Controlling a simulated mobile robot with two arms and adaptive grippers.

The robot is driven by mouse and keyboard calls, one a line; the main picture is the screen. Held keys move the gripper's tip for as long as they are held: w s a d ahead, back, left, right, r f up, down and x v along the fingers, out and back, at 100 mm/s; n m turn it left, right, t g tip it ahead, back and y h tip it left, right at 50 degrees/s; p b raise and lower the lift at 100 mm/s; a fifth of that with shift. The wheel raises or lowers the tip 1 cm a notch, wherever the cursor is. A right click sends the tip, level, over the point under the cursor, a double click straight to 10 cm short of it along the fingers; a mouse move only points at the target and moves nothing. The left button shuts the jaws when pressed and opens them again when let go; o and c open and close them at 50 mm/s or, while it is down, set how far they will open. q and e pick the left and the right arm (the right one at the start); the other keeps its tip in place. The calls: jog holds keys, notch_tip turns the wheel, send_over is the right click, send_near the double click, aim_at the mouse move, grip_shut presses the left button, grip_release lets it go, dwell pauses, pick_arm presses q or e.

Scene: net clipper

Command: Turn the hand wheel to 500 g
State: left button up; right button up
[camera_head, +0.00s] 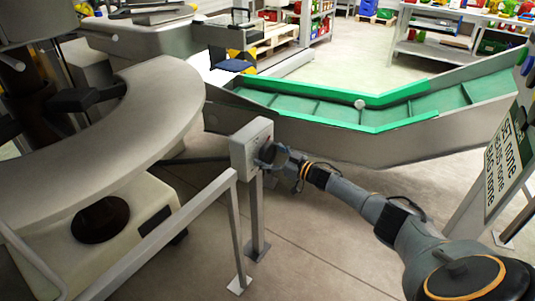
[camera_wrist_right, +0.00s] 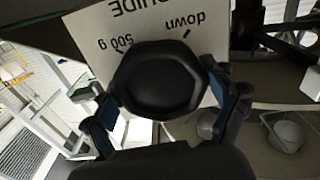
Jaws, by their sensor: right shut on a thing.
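The hand wheel (camera_wrist_right: 158,80) is a black, roughly hexagonal knob in the right wrist view. It sits on a pale plate (camera_wrist_right: 95,25) with upside-down lettering: "GUIDE", "500 g" and "down", with short dark marks by the last two. My right gripper (camera_wrist_right: 162,98) has a finger on either side of the wheel and is shut on it. In the head view my right gripper (camera_head: 277,156) is at the front of a grey box (camera_head: 245,150) on a post, and it hides most of the wheel there. Any pointer on the wheel cannot be made out. My left gripper is not seen.
A grey railing (camera_head: 233,215) stands just left of the box post. A green conveyor chute (camera_head: 320,108) runs behind the box. A sign board (camera_head: 500,165) stands at the right. A curved grey machine table (camera_head: 165,115) fills the left. Open floor (camera_head: 310,240) lies below my right arm.

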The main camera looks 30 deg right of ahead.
jog(key=m, duration=0.3)
jog(key=shift+m, duration=0.4)
jog(key=m, duration=0.5)
jog(key=shift+p, duration=0.3)
jog(key=m, duration=0.4)
jog(key=shift+a+m, duration=0.1)
jog(key=shift+m, duration=0.2)
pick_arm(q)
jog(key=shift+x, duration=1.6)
pick_arm(e)
jog(key=shift+s+m, duration=0.1)
jog(key=shift+m, duration=1)
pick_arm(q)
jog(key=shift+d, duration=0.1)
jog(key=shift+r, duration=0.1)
pick_arm(e)
jog(key=o, duration=1)
